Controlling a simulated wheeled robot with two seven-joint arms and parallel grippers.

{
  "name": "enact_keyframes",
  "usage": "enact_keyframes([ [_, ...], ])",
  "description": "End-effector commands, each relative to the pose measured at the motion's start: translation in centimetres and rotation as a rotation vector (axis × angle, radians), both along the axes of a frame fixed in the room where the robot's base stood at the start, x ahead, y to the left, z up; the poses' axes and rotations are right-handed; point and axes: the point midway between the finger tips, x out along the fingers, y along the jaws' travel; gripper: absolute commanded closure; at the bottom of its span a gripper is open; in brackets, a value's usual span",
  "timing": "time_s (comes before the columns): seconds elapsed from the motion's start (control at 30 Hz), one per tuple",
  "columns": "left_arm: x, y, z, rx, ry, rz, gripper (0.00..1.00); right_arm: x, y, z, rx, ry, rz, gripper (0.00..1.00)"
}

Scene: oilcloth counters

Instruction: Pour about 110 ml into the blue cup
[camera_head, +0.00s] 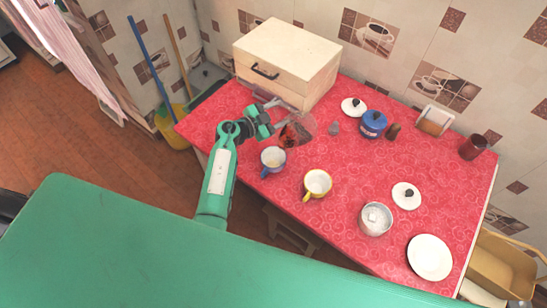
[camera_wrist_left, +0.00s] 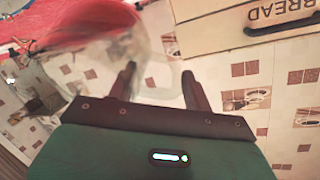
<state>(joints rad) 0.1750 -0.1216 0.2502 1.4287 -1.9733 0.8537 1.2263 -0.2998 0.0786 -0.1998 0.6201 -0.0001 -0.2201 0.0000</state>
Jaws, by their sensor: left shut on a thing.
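My left gripper (camera_head: 270,112) is shut on a clear jug (camera_head: 297,131) with dark red-brown liquid in it. The jug looks tilted and is held over the table, behind and right of the blue cup. In the left wrist view my left gripper's fingers (camera_wrist_left: 158,85) stand on either side of the clear, blurred jug (camera_wrist_left: 152,48). The blue cup (camera_head: 273,159) stands upright on the red cloth, its mouth visible. I see no stream into it and cannot tell its level. My right gripper is not in view.
A yellow cup (camera_head: 317,184) stands right of the blue cup. A wooden bread box (camera_head: 285,60) is behind the jug.

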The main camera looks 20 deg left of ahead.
Motion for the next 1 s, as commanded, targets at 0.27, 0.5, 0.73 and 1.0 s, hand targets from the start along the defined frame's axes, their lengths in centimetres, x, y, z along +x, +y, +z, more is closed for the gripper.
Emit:
enact_keyframes([
  [0.27,0.0,0.1,0.2,-0.005,-0.008,0.000,1.00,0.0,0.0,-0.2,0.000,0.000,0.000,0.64],
  [0.5,-0.1,0.1,0.1,-0.011,-0.017,0.001,1.00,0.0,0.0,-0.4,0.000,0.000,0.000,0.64],
  [0.73,-0.3,0.3,0.2,-0.022,-0.033,0.001,1.00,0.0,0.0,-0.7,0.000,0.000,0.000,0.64],
  [1.0,-0.8,0.6,0.3,-0.038,-0.060,0.001,1.00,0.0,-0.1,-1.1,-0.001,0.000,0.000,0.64],
])
